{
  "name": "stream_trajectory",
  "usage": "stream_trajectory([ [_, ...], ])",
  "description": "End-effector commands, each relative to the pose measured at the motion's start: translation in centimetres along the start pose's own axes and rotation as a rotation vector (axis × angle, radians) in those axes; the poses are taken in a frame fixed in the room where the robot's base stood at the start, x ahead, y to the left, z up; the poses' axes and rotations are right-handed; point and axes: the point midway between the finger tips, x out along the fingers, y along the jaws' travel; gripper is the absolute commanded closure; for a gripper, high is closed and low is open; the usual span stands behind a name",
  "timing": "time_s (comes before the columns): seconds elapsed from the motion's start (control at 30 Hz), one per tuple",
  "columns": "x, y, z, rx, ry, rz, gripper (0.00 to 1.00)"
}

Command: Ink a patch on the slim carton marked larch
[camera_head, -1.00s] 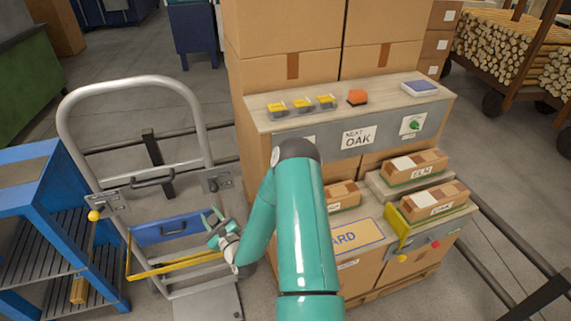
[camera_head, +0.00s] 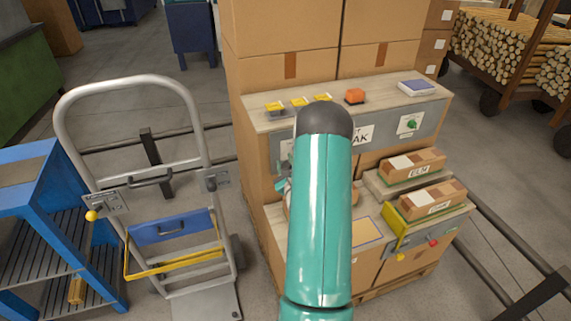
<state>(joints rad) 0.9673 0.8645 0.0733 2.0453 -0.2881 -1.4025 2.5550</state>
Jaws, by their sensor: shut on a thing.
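My arm hides most of my gripper (camera_head: 283,186); only a small teal and grey part shows at the arm's left, by the stacked boxes. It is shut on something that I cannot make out. A third carton (camera_head: 356,194) is almost wholly behind my arm. I cannot tell which carton is marked larch.
A sign (camera_head: 362,136) is partly covered. A hand truck (camera_head: 205,150) and a blue rack (camera_head: 40,190) stand at left.

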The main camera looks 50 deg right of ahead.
Motion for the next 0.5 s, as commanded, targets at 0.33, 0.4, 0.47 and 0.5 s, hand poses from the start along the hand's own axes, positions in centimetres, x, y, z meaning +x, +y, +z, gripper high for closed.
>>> stream_trajectory([
  [0.33,-0.3,1.9,-2.7,0.000,0.002,0.001,0.89],
  [0.4,-0.3,2.2,-3.2,0.000,0.002,0.001,0.89],
  [0.47,-0.3,2.5,-3.6,0.000,0.002,0.001,0.89],
  [0.5,-0.3,2.6,-3.8,0.000,0.001,0.001,0.89],
])
